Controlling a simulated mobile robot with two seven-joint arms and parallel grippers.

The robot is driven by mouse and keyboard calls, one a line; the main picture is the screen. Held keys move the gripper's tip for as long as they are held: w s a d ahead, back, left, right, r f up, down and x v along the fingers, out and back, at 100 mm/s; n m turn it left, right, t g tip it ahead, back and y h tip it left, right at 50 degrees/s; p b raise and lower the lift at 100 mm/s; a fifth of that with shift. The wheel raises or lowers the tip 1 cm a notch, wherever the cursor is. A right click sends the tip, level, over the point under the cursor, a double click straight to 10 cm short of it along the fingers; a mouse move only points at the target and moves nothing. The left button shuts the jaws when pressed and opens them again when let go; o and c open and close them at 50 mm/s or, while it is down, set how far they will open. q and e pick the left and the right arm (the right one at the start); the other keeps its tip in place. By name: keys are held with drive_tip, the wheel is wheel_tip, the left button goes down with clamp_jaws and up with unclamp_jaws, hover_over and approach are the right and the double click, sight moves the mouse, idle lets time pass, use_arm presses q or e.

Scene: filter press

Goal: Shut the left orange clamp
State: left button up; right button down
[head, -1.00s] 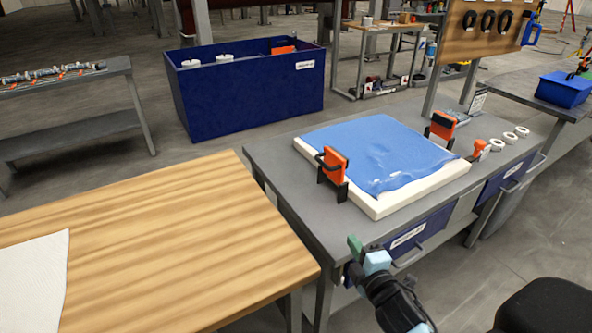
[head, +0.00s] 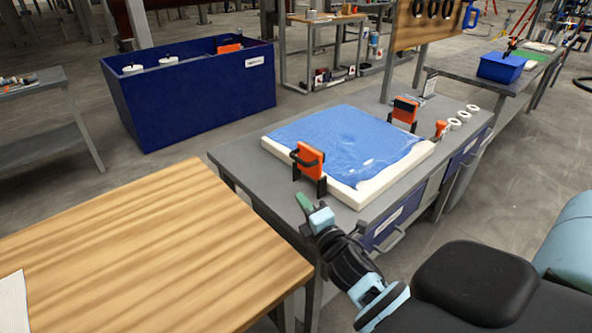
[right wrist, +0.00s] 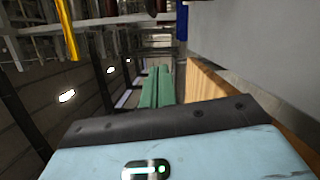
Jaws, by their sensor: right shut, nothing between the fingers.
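A blue cloth (head: 345,140) lies on the plate. A second orange clamp (head: 404,109) stands on the plate's far right side, also upright. My right gripper (head: 305,203) is shut and empty, in front of the left clamp at the bench's front edge, apparently apart from it. Its green fingers (right wrist: 157,86) lie together in the right wrist view, where no clamp shows. My left gripper is not in view.
The grey bench (head: 240,158) carries the plate, an orange-topped object (head: 440,128) and white rings (head: 463,116). A wooden table (head: 140,245) stands close on the left. A large blue bin (head: 190,100) stands behind, with open floor between.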

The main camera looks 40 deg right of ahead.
sight(305, 164)
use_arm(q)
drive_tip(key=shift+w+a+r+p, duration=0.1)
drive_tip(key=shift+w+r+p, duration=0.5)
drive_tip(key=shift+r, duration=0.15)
use_arm(e)
drive_tip(key=w+d+r, duration=0.1)
drive_tip(key=w+d, duration=0.4)
drive_tip(key=w, duration=0.5)
drive_tip(key=shift+d, duration=0.35)
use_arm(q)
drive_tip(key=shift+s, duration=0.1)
use_arm(e)
drive_tip(key=shift+r, duration=0.1)
